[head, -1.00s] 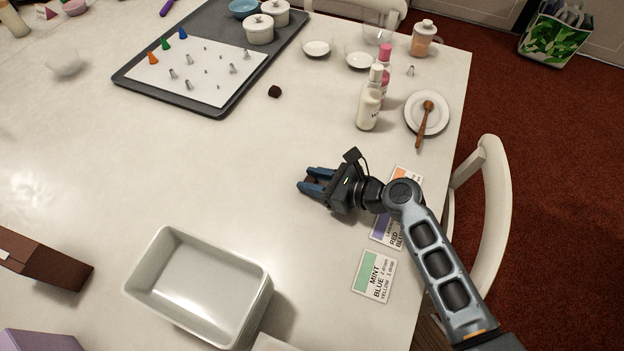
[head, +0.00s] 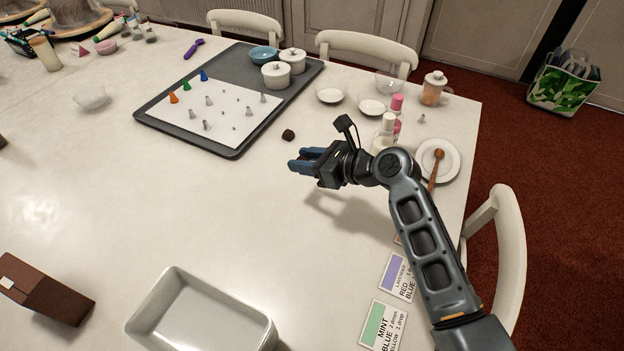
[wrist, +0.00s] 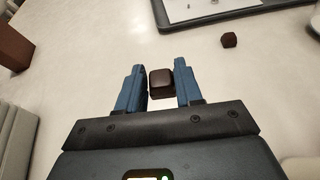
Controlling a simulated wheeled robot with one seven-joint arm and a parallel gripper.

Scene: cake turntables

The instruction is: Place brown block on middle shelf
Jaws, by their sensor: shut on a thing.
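My gripper (head: 299,160) is above the white table and shut on a small dark brown block (wrist: 161,82), which sits between the blue fingers in the wrist view. In the head view the fingers mostly hide this block. A second small dark brown block (head: 288,134) lies on the table between the gripper and the grey tray; it also shows at the upper right of the wrist view (wrist: 229,40). No shelf is clearly visible in these frames.
A grey tray (head: 228,147) with piping tips and white pots lies behind. Bottles (head: 385,132) and a plate (head: 449,160) stand close to my arm. A white rectangular dish (head: 150,310) and a brown box (head: 45,290) are at the front. The table's middle is clear.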

